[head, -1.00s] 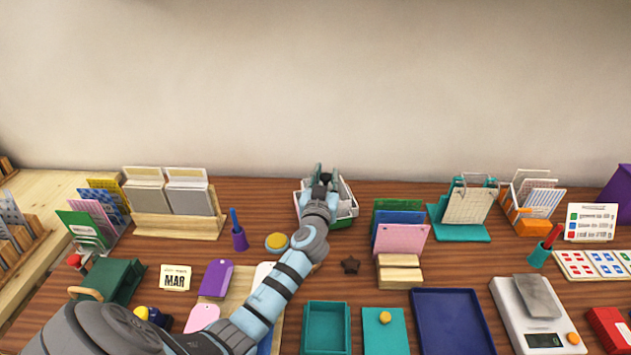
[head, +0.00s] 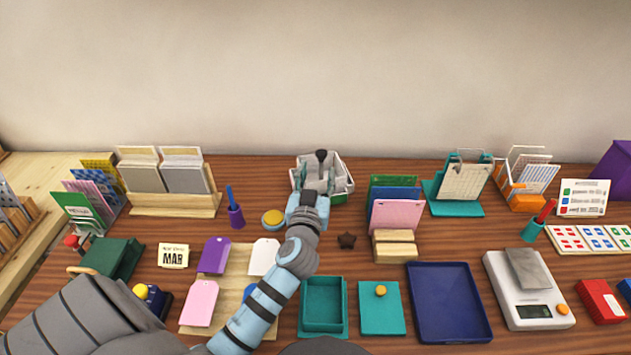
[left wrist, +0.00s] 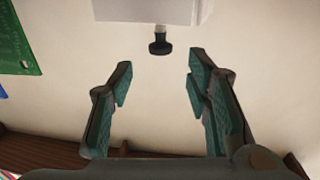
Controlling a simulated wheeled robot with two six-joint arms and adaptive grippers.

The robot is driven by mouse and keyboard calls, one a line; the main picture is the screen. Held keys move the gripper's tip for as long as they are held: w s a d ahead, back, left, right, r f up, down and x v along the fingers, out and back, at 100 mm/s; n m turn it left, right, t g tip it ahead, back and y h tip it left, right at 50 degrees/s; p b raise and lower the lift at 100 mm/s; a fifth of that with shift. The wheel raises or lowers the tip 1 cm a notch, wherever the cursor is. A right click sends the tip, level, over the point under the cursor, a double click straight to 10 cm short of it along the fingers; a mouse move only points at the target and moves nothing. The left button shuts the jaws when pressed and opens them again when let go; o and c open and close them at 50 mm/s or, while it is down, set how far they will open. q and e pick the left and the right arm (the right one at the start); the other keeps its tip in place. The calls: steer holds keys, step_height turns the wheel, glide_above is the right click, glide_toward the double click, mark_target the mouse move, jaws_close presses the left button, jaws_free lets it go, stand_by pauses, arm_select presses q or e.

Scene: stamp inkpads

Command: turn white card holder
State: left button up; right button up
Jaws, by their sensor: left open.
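A white, open-topped holder (head: 343,172) with a green lower edge stands at the back middle of the desk in the head view. A black knob (head: 321,155) stands up at it. I cannot tell for sure that this is the white card holder. My left gripper (head: 314,178) is open in front of the holder and hides part of it. In the left wrist view the open fingers (left wrist: 158,75) have nothing between them. A white block (left wrist: 150,10) with a black knob (left wrist: 160,44) shows beyond the fingertips. My right gripper is not seen.
A wooden rack with grey cards (head: 175,204) stands to the left. A wooden stand with green, blue and pink cards (head: 395,215) is close on the right.

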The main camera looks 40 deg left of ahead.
arm_select(q)
steer(key=v, duration=0.3)
steer(key=shift+s+d, duration=0.1)
steer(key=shift+s, duration=0.05)
steer(key=shift+a+r, duration=0.2)
steer(key=m+t+h+p, duration=0.1)
steer(key=m+h, duration=0.3)
steer(key=m, duration=0.1)
glide_toward(322, 152)
steer(key=w+a, duration=0.2)
steer(key=a, duration=0.1)
steer(key=w+h+p, duration=0.1)
steer(key=w+p, duration=0.1)
steer(key=w, duration=0.1)
steer(key=w+d+h+p, duration=0.1)
steer(key=w, duration=0.1)
steer(key=shift+w+f+n+t+h, duration=0.15)
steer(key=shift+f+n+t+h, duration=0.15)
steer(key=shift+t, duration=0.1)
steer(key=shift+w+a+f, duration=0.1)
steer(key=shift+w+f, duration=0.1)
steer(key=shift+w, duration=0.45)
steer(key=shift+w+a+f, duration=0.1)
steer(key=shift+w+f, duration=0.05)
steer(key=shift+w, duration=0.5)
jaws_close()
steer(key=shift+d, duration=0.1)
